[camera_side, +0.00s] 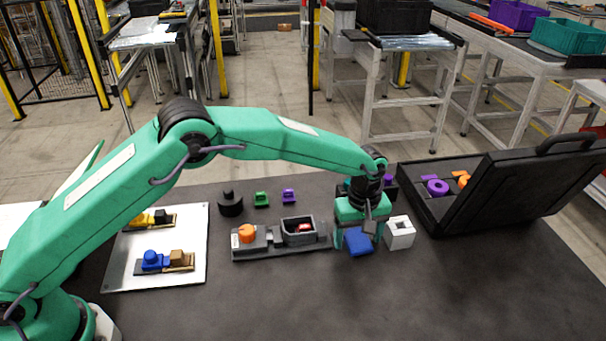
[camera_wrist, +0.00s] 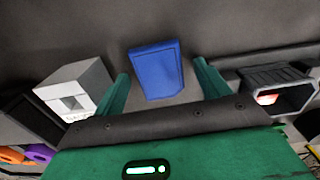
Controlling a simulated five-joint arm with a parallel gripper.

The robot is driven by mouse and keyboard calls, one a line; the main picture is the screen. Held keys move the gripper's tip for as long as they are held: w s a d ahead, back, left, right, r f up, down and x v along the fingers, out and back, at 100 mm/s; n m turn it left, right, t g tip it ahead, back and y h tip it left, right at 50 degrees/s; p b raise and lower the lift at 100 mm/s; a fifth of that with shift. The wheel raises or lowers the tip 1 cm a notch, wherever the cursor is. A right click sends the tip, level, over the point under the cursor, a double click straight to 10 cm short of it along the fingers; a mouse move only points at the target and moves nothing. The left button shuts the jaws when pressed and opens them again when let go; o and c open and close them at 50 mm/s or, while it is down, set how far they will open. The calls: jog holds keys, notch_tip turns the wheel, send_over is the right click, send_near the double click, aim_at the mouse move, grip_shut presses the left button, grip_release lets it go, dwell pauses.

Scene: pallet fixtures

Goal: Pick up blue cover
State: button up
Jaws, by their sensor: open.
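The blue cover (camera_side: 359,243) lies on the dark table, just below my gripper in the side view. In the wrist view the blue cover (camera_wrist: 157,70) shows as a flat block between my two fingers. My gripper (camera_side: 358,236) points down over it with its jaws open. In the wrist view the green fingers of my gripper (camera_wrist: 160,85) stand on both sides of the cover with gaps between. I cannot tell how far above the table the fingertips are.
A white block with a square hole (camera_side: 401,240) stands close right of the cover. A grey fixture (camera_side: 262,251) with an open box (camera_side: 285,228) and an orange knob (camera_side: 247,233) lies left. An open black case (camera_side: 480,220) is at the right. Clear table lies in front.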

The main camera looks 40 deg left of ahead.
aim_at(358, 242)
jog(key=c, duration=1)
jog(key=shift+r, duration=0.15)
jog(key=shift+c, duration=0.2)
jog(key=shift+r, duration=0.6)
jog(key=r, duration=0.3)
jog(key=shift+s+d+r, duration=0.1)
jog(key=shift+s+d, duration=0.15)
jog(key=shift+s, duration=0.1)
jog(key=s+d+r, duration=0.5)
jog(key=s+r, duration=0.1)
jog(key=s, duration=0.3)
jog(key=shift+s+d+r, duration=0.15)
jog(key=shift+d, duration=0.15)
